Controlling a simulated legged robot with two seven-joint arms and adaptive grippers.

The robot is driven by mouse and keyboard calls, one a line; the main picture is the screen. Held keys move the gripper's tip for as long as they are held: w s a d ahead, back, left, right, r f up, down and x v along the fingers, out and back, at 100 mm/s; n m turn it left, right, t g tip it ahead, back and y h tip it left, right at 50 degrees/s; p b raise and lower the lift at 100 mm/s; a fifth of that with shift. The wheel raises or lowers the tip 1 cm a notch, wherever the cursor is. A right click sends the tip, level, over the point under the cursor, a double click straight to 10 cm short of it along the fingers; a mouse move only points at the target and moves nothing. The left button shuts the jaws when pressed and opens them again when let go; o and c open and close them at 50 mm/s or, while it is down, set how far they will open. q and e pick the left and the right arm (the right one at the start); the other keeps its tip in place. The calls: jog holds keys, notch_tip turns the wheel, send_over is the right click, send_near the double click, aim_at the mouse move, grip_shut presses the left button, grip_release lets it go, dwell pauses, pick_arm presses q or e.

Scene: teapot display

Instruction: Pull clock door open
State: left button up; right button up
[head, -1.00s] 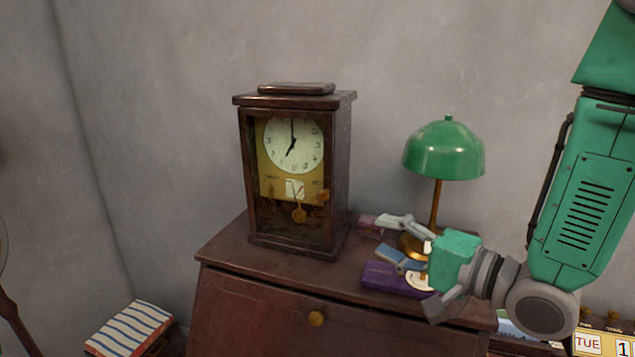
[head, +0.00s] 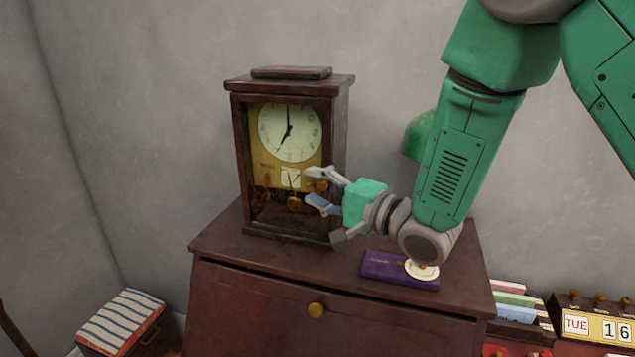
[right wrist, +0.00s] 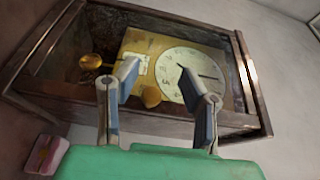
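The dark wooden clock (head: 292,85) stands upright on a brown cabinet, its glazed door shut. Its white dial (head: 289,132) and gold pendulum bob (head: 294,204) show behind the glass. A small gold knob (head: 321,186) sits at the door's right edge. My right gripper (head: 312,187) is open at the knob, one finger above it and one below. In the right wrist view the knob (right wrist: 151,96) shows between the two spread fingers (right wrist: 158,82), with a gap on both sides. My left gripper is not in view.
The brown cabinet top (head: 215,243) is clear left of the clock. A purple box (head: 385,268) with a round white piece (head: 421,270) lies below my right arm. A green lamp (head: 417,138) is mostly hidden behind the arm. A calendar (head: 597,325) stands at lower right.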

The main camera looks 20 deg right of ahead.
aim_at(326, 183)
jog(key=d, duration=0.2)
jog(key=w+d, duration=0.1)
jog(key=shift+f, duration=0.25)
jog(key=shift+s+a+r, duration=0.1)
jog(key=c, duration=0.7)
jog(key=shift+a, duration=0.3)
grip_shut()
jog(key=shift+a, duration=0.4)
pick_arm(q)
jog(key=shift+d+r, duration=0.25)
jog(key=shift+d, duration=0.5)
